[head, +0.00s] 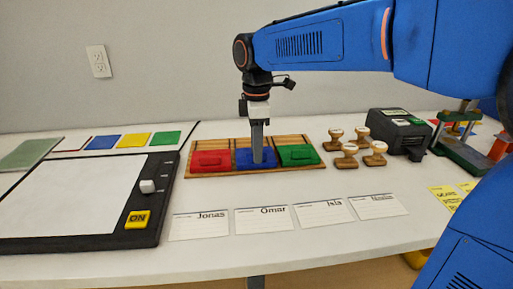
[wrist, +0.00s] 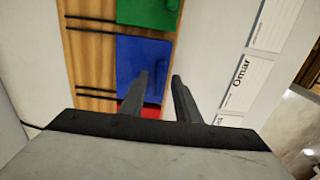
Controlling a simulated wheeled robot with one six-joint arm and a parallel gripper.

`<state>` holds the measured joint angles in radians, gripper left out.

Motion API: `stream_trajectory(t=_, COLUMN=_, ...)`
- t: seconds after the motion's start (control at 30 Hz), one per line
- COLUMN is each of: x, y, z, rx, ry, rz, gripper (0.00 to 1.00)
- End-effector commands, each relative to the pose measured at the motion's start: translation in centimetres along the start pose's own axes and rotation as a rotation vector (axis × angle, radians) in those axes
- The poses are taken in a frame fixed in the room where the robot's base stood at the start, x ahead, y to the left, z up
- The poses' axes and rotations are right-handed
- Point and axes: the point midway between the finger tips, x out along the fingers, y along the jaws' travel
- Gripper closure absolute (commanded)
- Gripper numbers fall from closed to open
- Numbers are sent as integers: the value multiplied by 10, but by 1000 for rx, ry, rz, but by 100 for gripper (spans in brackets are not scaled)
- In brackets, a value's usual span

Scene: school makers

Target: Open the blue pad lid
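The blue pad lid (head: 243,159) lies flat in the middle of the wooden tray (head: 227,173), between the red pad (head: 211,160) and the green pad (head: 298,155). My gripper (head: 258,161) points down at it, and its fingers hide the lid's centre. In the wrist view the blue lid (wrist: 150,56) lies beyond the fingers. My gripper (wrist: 160,74) shows two fingers with a gap between them and nothing clearly held. One fingertip overlaps the lid in that view and the other is past its front edge. I cannot tell whether they touch it.
Name cards (head: 262,220) lie in front of the tray. Several wooden-handled stamps (head: 346,158) and a dark machine (head: 399,131) stand to the right. A black-framed panel (head: 150,215) with a yellow ON button is at left.

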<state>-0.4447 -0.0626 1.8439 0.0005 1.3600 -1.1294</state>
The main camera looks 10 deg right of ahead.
Motion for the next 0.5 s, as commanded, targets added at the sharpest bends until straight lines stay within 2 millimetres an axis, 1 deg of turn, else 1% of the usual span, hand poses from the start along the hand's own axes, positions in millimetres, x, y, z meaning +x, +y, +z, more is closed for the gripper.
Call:
stream_trajectory(t=0.13, x=0, y=0, z=0, rx=0, ry=0, rz=0, gripper=70)
stream_trajectory(t=0.17, x=0, y=0, z=0, rx=0, ry=0, rz=0, gripper=73)
stream_trajectory(t=0.2, x=0, y=0, z=0, rx=0, ry=0, rz=0, gripper=82)
stream_trajectory(t=0.27, x=0, y=0, z=0, rx=0, ry=0, rz=0, gripper=97)
stream_trajectory(t=0.3, x=0, y=0, z=0, rx=0, ry=0, rz=0, gripper=100)
stream_trajectory(t=0.5, x=0, y=2, z=0, rx=0, ry=0, rz=0, gripper=100)
